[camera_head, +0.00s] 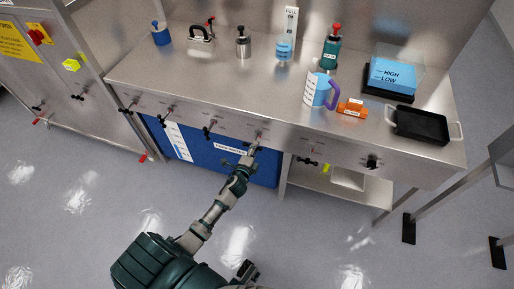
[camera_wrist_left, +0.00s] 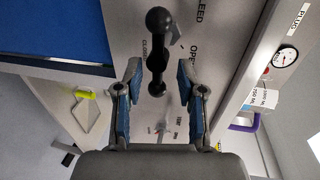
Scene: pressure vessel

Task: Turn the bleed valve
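The bleed valve (camera_wrist_left: 157,52) shows in the left wrist view as a dark handle with rounded ends, on a metal panel marked "BLEED", "OPEN" and "CLOSED". My left gripper (camera_wrist_left: 159,72) is open, with one blue-padded finger on each side of the handle's lower end. I see gaps between fingers and handle and cannot tell any contact. In the head view my left gripper (camera_head: 252,150) is at the bench's front panel and covers much of the valve there. A small dark part at the bottom of the head view may be my right gripper (camera_head: 248,271); its fingers are unclear.
The steel bench (camera_head: 230,85) has several other valves along its front. A blue tank (camera_head: 205,150) is below. A pitcher (camera_head: 317,90) with a purple handle, an orange block (camera_head: 352,108) and a black tray (camera_head: 421,124) stand on top. The floor in front is clear.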

